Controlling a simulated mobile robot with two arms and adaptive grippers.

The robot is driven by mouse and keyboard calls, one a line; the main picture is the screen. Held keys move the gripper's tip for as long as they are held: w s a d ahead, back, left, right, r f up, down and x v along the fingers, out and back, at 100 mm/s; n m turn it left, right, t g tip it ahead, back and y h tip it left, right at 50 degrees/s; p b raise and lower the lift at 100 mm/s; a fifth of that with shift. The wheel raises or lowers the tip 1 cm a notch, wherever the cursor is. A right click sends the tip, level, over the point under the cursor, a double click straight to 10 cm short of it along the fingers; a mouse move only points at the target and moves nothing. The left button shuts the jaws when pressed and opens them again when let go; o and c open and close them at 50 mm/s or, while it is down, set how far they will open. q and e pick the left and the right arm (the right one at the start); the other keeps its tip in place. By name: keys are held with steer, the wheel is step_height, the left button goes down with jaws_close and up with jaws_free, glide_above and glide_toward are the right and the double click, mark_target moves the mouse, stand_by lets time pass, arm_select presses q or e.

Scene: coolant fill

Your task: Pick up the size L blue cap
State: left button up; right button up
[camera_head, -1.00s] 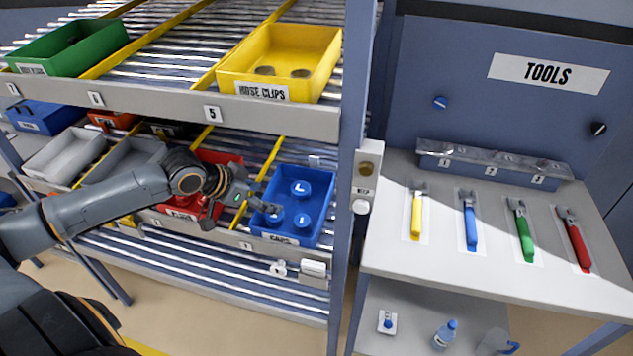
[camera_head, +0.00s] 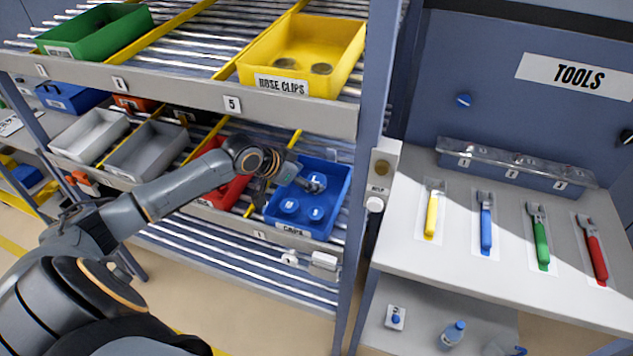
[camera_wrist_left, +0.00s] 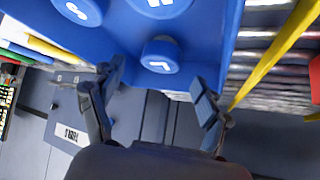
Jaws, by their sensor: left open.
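The blue caps bin (camera_head: 342,205) stands on the lower rack shelf and holds several blue caps. My left gripper (camera_head: 316,183) reaches in over the far part of the bin, at the cap marked L. In the left wrist view the L cap (camera_wrist_left: 161,56) lies just ahead of the open, empty fingers (camera_wrist_left: 153,92), roughly centred between them and apart from both. The cap marked S (camera_wrist_left: 80,10) and another cap (camera_wrist_left: 158,6) lie beyond it. In the head view two nearer caps (camera_head: 289,205) (camera_head: 316,213) show clear of the gripper. My right gripper is out of view.
A red bin (camera_head: 225,190) stands left of the caps bin, with a yellow divider between. The upper shelf with the yellow hose clips bin (camera_head: 303,55) overhangs behind. A rack post (camera_head: 358,190) rises at the right, beside the tools table (camera_head: 450,260).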

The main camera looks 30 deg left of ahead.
mark_target(315, 180)
arm_select(q)
steer(key=p+x, duration=0.1)
steer(key=x, duration=0.4)
steer(key=shift+c, duration=0.3)
steer(key=c, duration=1)
